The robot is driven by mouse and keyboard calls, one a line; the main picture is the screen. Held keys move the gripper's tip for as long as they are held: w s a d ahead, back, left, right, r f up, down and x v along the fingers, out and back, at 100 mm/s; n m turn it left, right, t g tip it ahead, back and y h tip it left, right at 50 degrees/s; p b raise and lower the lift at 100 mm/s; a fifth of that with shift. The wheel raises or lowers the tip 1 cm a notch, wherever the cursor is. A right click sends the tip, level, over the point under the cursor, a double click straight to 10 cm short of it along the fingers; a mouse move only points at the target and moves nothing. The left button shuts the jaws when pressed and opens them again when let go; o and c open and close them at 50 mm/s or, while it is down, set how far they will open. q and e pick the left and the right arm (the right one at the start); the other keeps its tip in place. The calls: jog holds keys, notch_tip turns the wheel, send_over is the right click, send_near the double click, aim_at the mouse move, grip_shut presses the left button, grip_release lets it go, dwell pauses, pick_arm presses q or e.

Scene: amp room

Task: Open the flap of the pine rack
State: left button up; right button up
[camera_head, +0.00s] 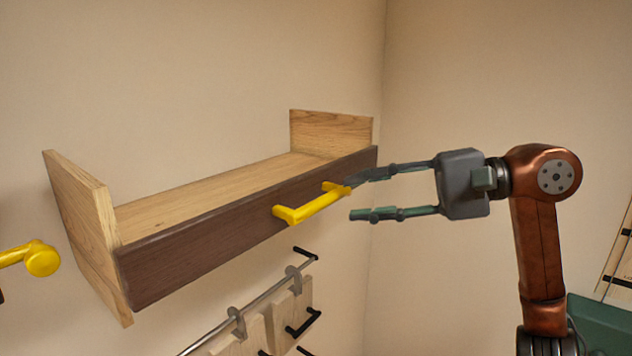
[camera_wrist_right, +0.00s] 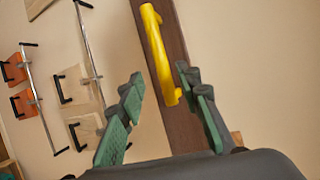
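The pine rack (camera_head: 85,205) is a wall shelf with light wood end panels and a dark brown front flap (camera_head: 200,240). The flap stands upright along the front edge. A yellow bar handle (camera_head: 312,204) is fixed on it, and it also shows in the right wrist view (camera_wrist_right: 158,55). My right gripper (camera_head: 352,198) is open, its two fingers pointing left, at the right end of the handle. In the right wrist view the handle's near end lies between the open fingers, with no clear contact. My left gripper is not in view.
Below the rack, a metal rail (camera_head: 250,303) carries hanging wooden boards with black handles (camera_head: 303,323). Another yellow handle (camera_head: 40,259) shows at the left edge. A dark green object (camera_head: 598,325) is at lower right. Bare wall lies around the rack.

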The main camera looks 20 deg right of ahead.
aim_at(327, 202)
jog(key=shift+w+a+r, duration=0.1)
jog(key=shift+w+a, duration=0.2)
jog(key=shift+a, duration=0.05)
jog(key=shift+s+a+p, duration=0.2)
jog(key=shift+a+p, duration=0.2)
jog(key=shift+a, duration=0.6)
jog(key=shift+s+a+f+p, duration=0.1)
jog(key=shift+s+a+p, duration=0.15)
jog(key=shift+a, duration=0.25)
jog(key=shift+s+a+f+p, duration=0.1)
jog(key=shift+s+a, duration=0.1)
jog(key=shift+a, duration=0.3)
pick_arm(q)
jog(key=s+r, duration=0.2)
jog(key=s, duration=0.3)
pick_arm(e)
jog(key=w, duration=0.1)
jog(key=w+a+f, duration=0.1)
jog(key=shift+w+a, duration=0.25)
jog(key=shift+w, duration=0.05)
jog(key=shift+s+a, duration=0.2)
jog(key=shift+w, duration=0.35)
jog(key=shift+c, duration=1.4)
jog(key=shift+s, duration=0.1)
grip_shut()
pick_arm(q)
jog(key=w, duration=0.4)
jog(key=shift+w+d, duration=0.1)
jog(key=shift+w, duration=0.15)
